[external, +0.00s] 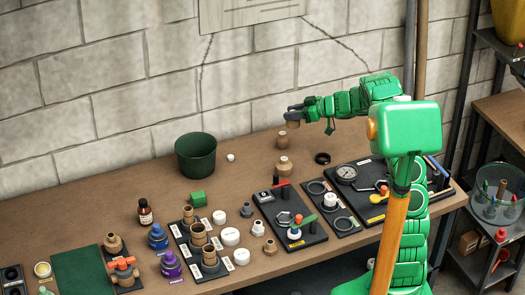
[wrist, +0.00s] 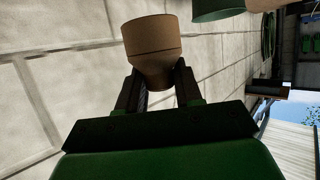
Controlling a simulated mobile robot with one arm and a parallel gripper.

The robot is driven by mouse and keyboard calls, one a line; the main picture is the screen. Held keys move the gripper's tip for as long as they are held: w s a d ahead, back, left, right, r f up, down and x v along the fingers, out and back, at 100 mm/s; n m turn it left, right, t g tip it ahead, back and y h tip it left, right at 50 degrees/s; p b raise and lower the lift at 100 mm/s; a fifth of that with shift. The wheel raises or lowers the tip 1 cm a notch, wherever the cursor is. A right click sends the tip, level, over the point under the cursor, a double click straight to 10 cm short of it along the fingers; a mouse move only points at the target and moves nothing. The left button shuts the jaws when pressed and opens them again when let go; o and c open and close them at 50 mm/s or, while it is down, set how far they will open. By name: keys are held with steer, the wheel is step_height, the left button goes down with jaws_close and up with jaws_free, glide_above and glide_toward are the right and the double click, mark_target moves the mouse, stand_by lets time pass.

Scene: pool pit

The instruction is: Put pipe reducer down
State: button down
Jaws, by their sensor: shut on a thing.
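The pipe reducer (wrist: 152,48) is a tan piece with a wide cylinder that tapers to a narrower end. My gripper (wrist: 158,88) is shut on its narrow end in the wrist view, one dark finger on each side. In the external view my gripper (external: 294,114) is above the back of the workbench, near the wall. The held reducer (external: 293,124) shows only as a small brown patch under the fingers, apart from the bench top.
On the workbench (external: 110,215), two tan fittings stand below my gripper, one farther back (external: 282,141) and one nearer (external: 284,166). A dark green bucket (external: 196,156), a small white cap (external: 231,157) and a black ring (external: 322,158) are nearby. Tool boards (external: 312,236) fill the front.

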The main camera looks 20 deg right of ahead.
steer(key=s+d+f, duration=0.1)
steer(key=s+d, duration=0.1)
steer(key=d, duration=0.5)
steer(key=s+d+f, duration=0.1)
steer(key=s+d, duration=0.2)
steer(key=d, duration=0.4)
steer(key=w+f, duration=0.3)
steer(key=w, duration=0.1)
steer(key=w+d+f, duration=0.1)
steer(key=w+f, duration=0.2)
steer(key=w, duration=0.2)
steer(key=w+d+f, duration=0.1)
steer(key=w+f, duration=0.2)
steer(key=w, duration=0.1)
steer(key=shift+w+d+f, duration=0.1)
steer(key=shift+w+f, duration=0.45)
steer(key=shift+f, duration=0.15)
steer(key=shift+d+f, duration=0.1)
steer(key=shift+f, duration=1.35)
steer(key=c, duration=0.8)
jaws_free()
steer(key=shift+f, duration=0.1)
steer(key=shift+o, duration=0.2)
